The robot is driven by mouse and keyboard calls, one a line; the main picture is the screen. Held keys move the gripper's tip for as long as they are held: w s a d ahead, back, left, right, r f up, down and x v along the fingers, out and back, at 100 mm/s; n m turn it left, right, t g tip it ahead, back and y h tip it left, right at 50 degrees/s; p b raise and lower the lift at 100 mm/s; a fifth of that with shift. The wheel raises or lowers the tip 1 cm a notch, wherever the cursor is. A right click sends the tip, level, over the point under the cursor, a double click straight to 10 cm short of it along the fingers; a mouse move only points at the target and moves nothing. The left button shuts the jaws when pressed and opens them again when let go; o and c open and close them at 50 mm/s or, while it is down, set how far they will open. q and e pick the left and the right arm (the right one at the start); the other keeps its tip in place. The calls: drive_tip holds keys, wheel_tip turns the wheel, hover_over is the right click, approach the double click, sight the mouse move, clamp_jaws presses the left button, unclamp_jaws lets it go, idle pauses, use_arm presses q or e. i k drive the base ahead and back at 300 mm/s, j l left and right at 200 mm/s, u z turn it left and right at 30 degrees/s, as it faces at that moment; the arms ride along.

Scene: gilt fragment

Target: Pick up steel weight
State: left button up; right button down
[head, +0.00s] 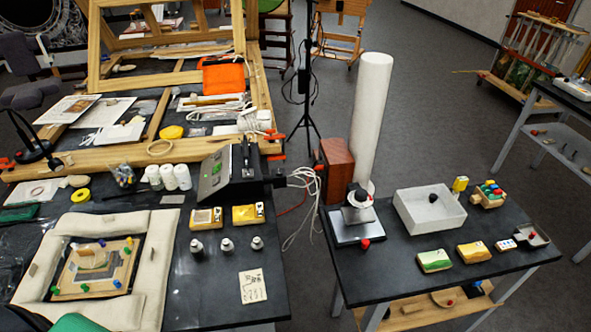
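Three small silvery pieces with knob-like tops stand in a row on the dark left table; they look like steel weights, though they are too small to be sure. They are the left weight (197,246), the middle weight (227,245) and the right weight (257,243). They stand upright and apart from each other, with nothing on them. Neither of my grippers shows in the head view.
Two yellow-and-white packets (248,214) lie behind the weights, and a paper card (252,286) lies in front. A padded frame (157,262) is to their left. A gap separates this table from the right table (400,284), which holds a white box (412,219).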

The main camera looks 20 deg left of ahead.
sight(257, 245)
drive_tip(key=u, duration=0.95)
